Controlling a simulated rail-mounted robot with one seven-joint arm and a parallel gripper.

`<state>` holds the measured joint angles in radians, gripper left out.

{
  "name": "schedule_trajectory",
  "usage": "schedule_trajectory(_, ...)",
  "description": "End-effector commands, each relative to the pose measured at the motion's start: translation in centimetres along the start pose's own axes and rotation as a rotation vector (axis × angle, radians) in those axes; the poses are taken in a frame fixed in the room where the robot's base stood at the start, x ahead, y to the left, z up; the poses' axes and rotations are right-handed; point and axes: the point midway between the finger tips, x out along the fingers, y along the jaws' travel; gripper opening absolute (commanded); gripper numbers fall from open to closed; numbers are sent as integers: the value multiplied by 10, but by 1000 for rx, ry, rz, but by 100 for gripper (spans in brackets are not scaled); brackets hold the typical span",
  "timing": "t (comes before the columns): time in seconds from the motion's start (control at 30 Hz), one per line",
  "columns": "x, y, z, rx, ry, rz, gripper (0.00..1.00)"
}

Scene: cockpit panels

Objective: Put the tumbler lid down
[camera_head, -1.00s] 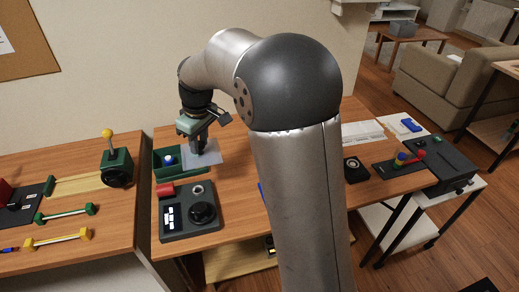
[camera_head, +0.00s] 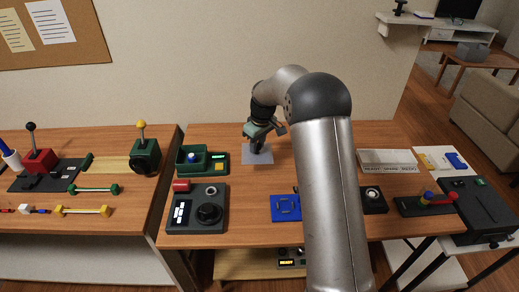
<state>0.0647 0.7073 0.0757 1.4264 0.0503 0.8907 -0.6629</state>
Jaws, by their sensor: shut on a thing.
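The tumbler lid seems to be the thin grey square plate (camera_head: 257,158) under my gripper, at the back of the middle table. My gripper (camera_head: 257,147) points down and is shut on it near the middle. The plate looks flat and level. I cannot tell whether it touches the tabletop or hangs just above it. The green box (camera_head: 181,170) with a blue-topped part inside stands to its left, open at the top. A green panel with a yellow button (camera_head: 221,168) is on the box's right side, apart from the plate.
The wooden tabletop (camera_head: 240,190) around the plate is mostly clear. My arm hides part of the table to the right.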

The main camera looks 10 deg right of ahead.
Motion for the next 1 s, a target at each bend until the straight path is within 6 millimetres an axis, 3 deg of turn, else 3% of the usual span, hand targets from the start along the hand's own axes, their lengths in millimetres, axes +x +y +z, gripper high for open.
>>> schedule_trajectory(0.13,18,14,-5,0,1,1,4)
schedule_trajectory(0.37,32,23,-8,0,0,0,4)
schedule_trajectory(0.53,56,21,-4,-1,-1,-1,4)
schedule_trajectory(0.93,65,21,-3,-1,2,1,4)
schedule_trajectory(0.97,65,21,-3,-1,2,1,30)
schedule_trajectory(1.0,64,21,-3,-1,2,1,41)
